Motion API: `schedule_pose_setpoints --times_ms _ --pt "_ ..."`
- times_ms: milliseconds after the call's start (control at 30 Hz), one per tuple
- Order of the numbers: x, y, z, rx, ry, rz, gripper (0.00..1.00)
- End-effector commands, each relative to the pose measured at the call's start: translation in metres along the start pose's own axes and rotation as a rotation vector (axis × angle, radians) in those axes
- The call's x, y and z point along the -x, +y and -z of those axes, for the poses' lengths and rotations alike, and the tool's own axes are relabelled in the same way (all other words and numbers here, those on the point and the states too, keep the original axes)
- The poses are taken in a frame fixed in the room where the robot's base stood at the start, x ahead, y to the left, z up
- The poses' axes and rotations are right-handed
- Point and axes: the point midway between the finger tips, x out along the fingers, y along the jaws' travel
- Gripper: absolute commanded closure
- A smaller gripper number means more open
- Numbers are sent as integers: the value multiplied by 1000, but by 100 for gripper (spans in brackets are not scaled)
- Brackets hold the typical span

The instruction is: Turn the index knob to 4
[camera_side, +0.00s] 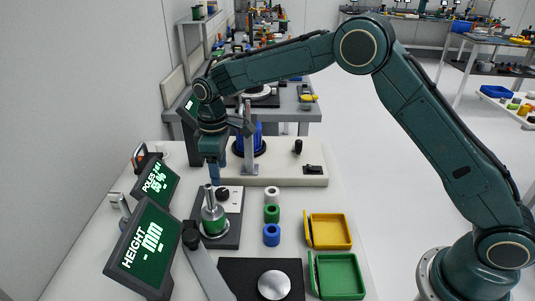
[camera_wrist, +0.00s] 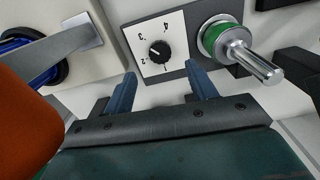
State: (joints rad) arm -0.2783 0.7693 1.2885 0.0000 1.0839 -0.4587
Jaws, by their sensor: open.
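The index knob (camera_wrist: 159,50) is a small black round knob on a white dial plate (camera_wrist: 178,38) marked 1 to 4, set in a grey base. A small light mark shows at the knob's left side, toward the 2 and 3, but I cannot read its exact setting. In the side view the knob (camera_side: 223,194) sits at the back of the base. My gripper (camera_wrist: 162,76) is open and empty, with its two blue fingers apart and the dial framed between them. In the side view my gripper (camera_side: 214,178) points down above the base, just behind the knob, apparently not touching it.
A metal shaft with a green ring (camera_wrist: 236,45) stands beside the dial, close to one finger. A light fixture with a blue coil (camera_side: 247,138) and a metal arm is behind. Yellow (camera_side: 330,231) and green (camera_side: 338,276) trays and several coloured rings lie to the right.

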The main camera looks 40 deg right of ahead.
Motion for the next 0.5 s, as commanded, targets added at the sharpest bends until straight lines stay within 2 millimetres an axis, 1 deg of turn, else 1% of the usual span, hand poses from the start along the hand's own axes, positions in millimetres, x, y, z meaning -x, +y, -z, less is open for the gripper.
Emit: schedule_pose_setpoints --times_ms 100,300,500 --pt "-20 0 -1 0 -4 2 43" --pt "-47 0 -1 0 -3 1 43" --pt "-63 0 0 0 -2 1 43"
